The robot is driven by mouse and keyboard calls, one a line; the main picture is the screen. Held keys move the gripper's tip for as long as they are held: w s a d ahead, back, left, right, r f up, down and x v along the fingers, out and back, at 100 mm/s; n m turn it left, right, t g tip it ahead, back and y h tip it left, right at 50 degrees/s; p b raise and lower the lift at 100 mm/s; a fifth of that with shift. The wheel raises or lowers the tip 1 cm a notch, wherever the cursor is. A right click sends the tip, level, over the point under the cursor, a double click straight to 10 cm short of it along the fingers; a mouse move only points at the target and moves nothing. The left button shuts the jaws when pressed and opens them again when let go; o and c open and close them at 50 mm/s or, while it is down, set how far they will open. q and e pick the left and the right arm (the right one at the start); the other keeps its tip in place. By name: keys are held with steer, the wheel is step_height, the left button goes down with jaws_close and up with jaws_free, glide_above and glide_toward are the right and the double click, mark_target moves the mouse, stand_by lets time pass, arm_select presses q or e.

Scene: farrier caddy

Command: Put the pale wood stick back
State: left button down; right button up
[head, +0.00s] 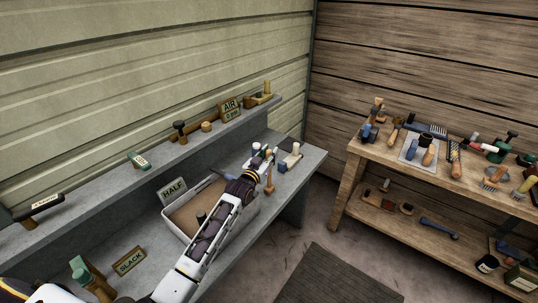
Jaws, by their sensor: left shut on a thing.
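My left gripper (265,157) reaches over the far end of the grey bench. It is shut on a slim wooden stick (269,184), apparently the pale wood stick, which shows upright below the fingers. The fingers and the stick are small here, and the grip hides part of the stick. Just right of it is a small holder with a pale upright cylinder (295,149) and a blue piece (283,167). I cannot tell whether the stick touches the bench. My right gripper is not in view.
A white bin (177,232) with a HALF sign (173,190) lies under my left arm. A raised shelf behind holds an AIR sign (230,105) and tools. A SLACK sign (129,260) stands at front left. A wooden table (357,160) crowded with tools stands right.

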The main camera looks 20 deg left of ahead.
arm_select(q)
steer(key=c, duration=1.1)
jaws_free()
steer(key=shift+f, duration=0.1)
steer(key=shift+s, duration=0.2)
steer(key=shift+s+a, duration=0.3)
steer(key=shift+s, duration=1.6)
steer(key=shift+s+a, duration=0.3)
steer(key=shift+s, duration=1.65)
steer(key=shift+s+a, duration=0.3)
steer(key=shift+s, duration=1.6)
